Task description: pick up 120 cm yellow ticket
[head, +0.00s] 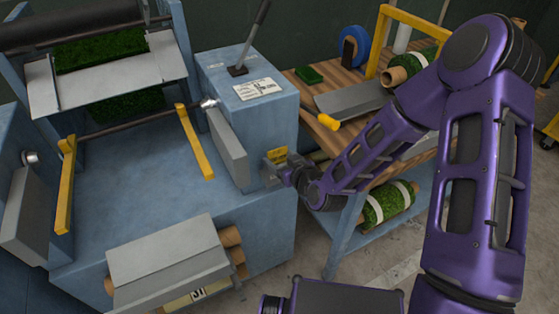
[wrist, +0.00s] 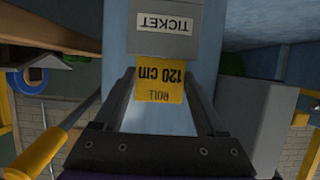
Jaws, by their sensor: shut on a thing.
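In the head view the ticket (head: 278,154) shows small on the side of the blue machine cabinet (head: 235,125). My gripper (wrist: 161,96) is shut on the ticket, with one finger along each side edge. The ticket still appears to be touching the grey block; whether it is inside it I cannot tell. In the head view my gripper (head: 276,172) is at the cabinet's side, its fingertips small and partly hard to see.
A wooden-topped bench (head: 310,100) stands right of the cabinet, with turf rolls, a yellow-handled tool (head: 328,122) and a blue reel (head: 355,46). A strapped turf roll (head: 388,205) lies on its lower shelf. A lever (head: 250,35) rises from the cabinet top.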

